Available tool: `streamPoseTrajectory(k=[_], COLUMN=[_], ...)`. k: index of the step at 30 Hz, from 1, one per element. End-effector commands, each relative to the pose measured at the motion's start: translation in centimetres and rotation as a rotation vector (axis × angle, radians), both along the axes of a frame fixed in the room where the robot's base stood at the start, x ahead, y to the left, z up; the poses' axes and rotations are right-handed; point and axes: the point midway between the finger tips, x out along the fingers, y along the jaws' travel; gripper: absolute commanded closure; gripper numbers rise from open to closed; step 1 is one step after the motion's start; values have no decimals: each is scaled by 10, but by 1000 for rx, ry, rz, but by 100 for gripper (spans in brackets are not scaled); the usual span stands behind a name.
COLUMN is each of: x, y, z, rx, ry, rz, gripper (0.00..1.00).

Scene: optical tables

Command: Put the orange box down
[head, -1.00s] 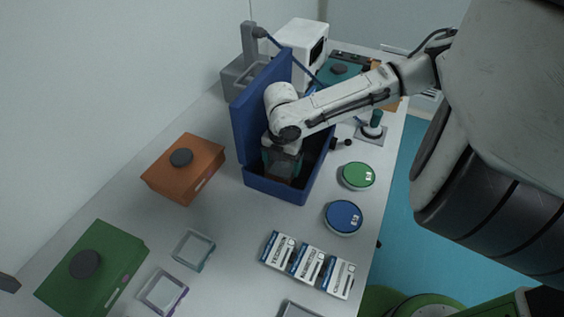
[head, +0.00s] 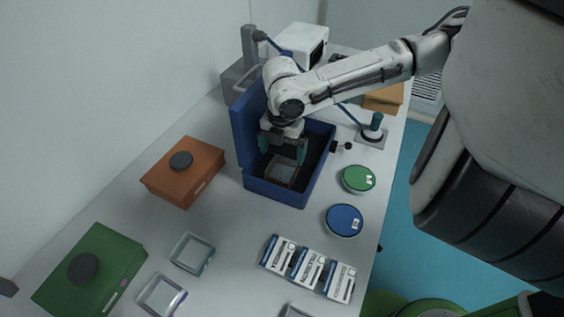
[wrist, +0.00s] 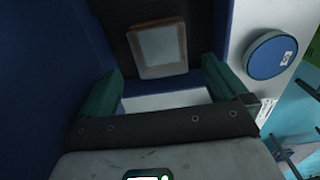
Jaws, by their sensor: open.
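The orange box, a small clear-topped case with an orange-brown rim (head: 281,171), lies inside the open blue box (head: 275,192), near its front wall. It also shows in the wrist view (wrist: 159,48), flat on the dark floor of the blue box. My gripper (head: 283,156) is open and empty above the small case, with its two green fingers apart. In the wrist view the gripper fingers (wrist: 160,88) stand on either side, clear of the case. The raised blue lid stands at the left.
An orange lidded box (head: 184,170) and a green one (head: 92,270) stand to the left. Round green (head: 358,179) and blue (head: 344,219) tins stand to the right. Several labelled cartons (head: 308,267) and clear cases (head: 191,253) lie in front. Table between is free.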

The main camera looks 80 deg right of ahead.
Motion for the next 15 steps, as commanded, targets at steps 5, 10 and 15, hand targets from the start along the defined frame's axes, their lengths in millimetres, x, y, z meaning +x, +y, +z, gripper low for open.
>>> streamPoseTrajectory(k=[5,10,15], x=[0,0,0], y=[-1,0,0], z=[32,49,54], rx=[-2,-1,0], ry=[-2,0,0], rz=[0,0,0], gripper=[0,0,0])
